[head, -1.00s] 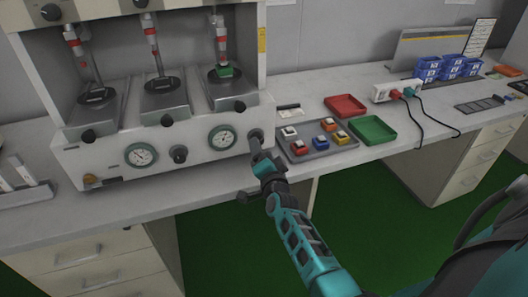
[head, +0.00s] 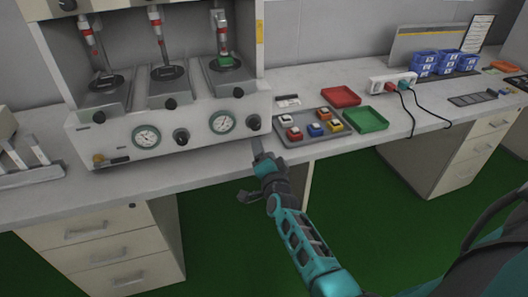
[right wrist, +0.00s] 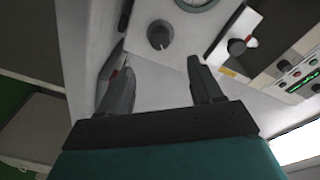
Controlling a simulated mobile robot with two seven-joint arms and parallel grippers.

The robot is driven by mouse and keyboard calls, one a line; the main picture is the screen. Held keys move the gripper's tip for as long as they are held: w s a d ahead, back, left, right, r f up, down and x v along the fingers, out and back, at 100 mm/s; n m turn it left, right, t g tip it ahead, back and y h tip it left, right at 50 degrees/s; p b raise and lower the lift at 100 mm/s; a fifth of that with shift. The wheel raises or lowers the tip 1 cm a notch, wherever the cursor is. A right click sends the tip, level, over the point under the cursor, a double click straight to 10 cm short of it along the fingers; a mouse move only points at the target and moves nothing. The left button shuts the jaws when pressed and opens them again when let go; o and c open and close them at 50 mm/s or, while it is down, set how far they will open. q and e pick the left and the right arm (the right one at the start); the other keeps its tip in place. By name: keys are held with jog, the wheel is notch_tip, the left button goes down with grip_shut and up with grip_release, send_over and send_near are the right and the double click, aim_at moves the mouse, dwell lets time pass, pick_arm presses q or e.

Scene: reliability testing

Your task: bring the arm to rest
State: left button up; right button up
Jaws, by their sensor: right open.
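My right arm reaches in from the lower right in the head view. Its gripper (head: 258,150) is at the front edge of the workbench (head: 205,172), just below the right end of the white testing machine (head: 185,135). In the right wrist view both fingers (right wrist: 160,88) stand apart with nothing between them, so the gripper is open and empty. A dark knob (right wrist: 159,35) of the machine shows beyond the fingers. I cannot tell whether the gripper touches the bench or machine. My left gripper is not in view.
A grey tray (head: 290,142) with several coloured switches lies right of the gripper. A power strip (head: 391,82) with cables lies farther right. Drawers (head: 100,250) stand under the bench.

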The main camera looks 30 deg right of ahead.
jog(key=s+a+f+n+g+y, duration=0.2)
jog(key=s+a+n, duration=0.3)
jog(key=s, duration=0.3)
jog(key=s+a+f+n+g+y, duration=0.2)
jog(key=s+a+f+n+y, duration=0.1)
jog(key=s, duration=0.6)
jog(key=s+a+f+n+g+y, duration=0.2)
jog(key=s+a+f+n, duration=0.2)
jog(key=s+a+n, duration=0.3)
jog(key=s+n, duration=0.2)
jog(key=shift+s+f+n+y, duration=0.15)
jog(key=shift+n+y, duration=0.15)
jog(key=shift+y, duration=0.1)
jog(key=shift+c, duration=0.5)
dwell(0.9)
